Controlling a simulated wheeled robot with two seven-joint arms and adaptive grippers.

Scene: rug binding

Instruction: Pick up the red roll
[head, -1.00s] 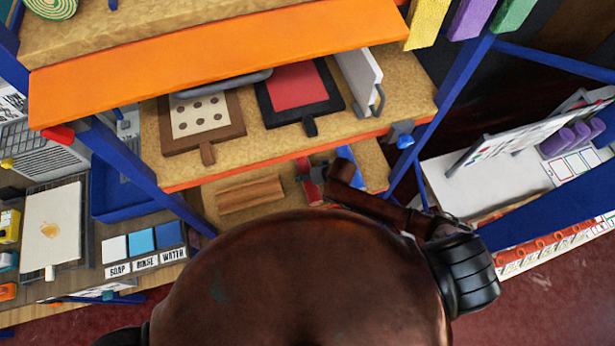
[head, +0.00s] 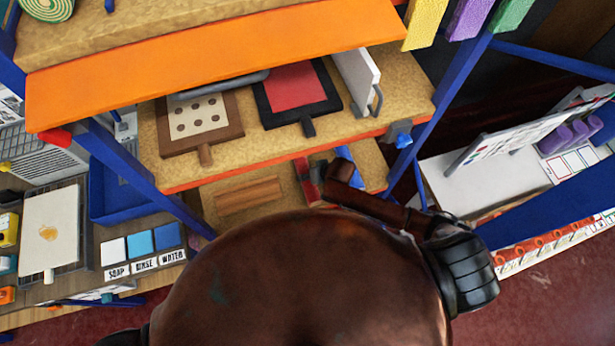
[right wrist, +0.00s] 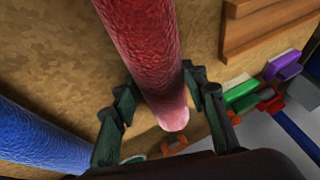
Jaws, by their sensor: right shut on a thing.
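The red roll (right wrist: 145,50) runs down the middle of the right wrist view, its pale end between the two dark green fingers of my right gripper (right wrist: 165,112). The fingers are shut on it, one on each side. In the head view a short part of the red roll (head: 302,170) shows on the lower shelf, beside my right gripper (head: 319,170). My brown arm and body hide the rest. I cannot tell whether the roll is clear of the shelf. My left gripper is out of view.
A blue roll (right wrist: 40,140) lies to the left in the right wrist view. A wooden block (head: 248,196) lies on the lower shelf, left of the red roll. The shelf above carries a red-faced framed board (head: 296,86) close over this space. Blue posts (head: 440,95) stand at the sides.

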